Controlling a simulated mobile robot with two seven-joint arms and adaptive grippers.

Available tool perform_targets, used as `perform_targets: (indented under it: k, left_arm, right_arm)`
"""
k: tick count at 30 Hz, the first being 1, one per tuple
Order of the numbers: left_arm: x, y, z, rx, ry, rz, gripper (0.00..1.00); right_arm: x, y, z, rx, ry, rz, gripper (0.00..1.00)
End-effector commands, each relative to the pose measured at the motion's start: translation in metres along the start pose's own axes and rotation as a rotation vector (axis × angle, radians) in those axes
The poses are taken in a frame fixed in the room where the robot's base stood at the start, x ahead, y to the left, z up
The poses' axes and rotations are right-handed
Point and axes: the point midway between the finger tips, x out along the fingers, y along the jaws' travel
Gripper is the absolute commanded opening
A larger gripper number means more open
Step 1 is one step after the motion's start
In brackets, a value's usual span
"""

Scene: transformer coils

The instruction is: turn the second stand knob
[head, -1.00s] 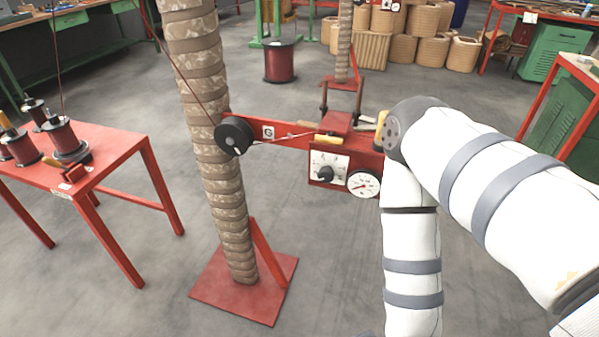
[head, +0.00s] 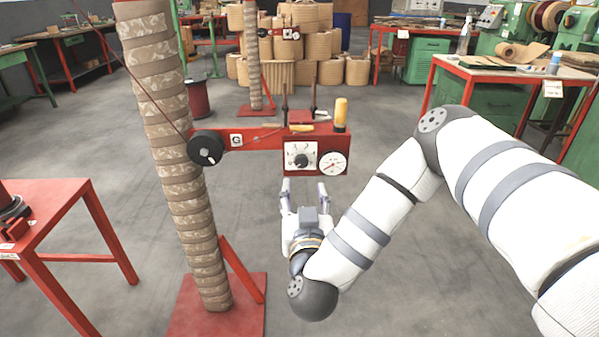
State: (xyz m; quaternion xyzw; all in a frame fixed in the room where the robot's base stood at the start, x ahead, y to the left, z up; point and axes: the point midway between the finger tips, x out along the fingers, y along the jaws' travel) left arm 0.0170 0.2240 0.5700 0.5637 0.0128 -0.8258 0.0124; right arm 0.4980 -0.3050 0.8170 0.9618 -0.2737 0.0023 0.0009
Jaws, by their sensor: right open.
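A near stand has a column wrapped in tan and brown bands (head: 172,140) and a red arm (head: 262,139). The arm ends in a red box (head: 312,142) with a black knob (head: 301,161) on a white dial plate. A round white gauge (head: 332,162) sits right of the knob. A smaller wrapped column (head: 253,60) with a similar unit (head: 291,34) stands farther back; its knob is too small to make out. My right gripper (head: 305,189) is open and empty, its fingers pointing toward the near box, just below it in the picture. My left gripper is not in view.
A black pulley (head: 206,147) is on the red arm. A yellow cylinder (head: 341,114) stands on the box. A red table (head: 52,215) is at left, a red-framed workbench (head: 520,70) at right.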

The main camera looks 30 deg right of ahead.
Motion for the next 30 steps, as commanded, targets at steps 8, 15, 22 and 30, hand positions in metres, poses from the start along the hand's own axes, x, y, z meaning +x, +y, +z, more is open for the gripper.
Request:
perform_targets:
  k: [8,15,22,30]
  left_arm:
    - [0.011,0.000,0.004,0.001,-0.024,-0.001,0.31]
    - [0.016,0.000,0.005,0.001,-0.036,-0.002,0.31]
    - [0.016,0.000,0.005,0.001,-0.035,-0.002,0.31]
    - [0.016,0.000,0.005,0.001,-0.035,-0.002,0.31]
  right_arm:
    - [0.069,0.001,0.003,0.000,-0.001,0.002,0.47]
    - [0.105,-0.001,0.003,0.000,-0.003,-0.002,0.47]
    - [0.110,-0.001,0.002,0.000,-0.004,-0.005,0.47]
    - [0.109,-0.001,0.002,0.000,-0.004,-0.005,0.01]
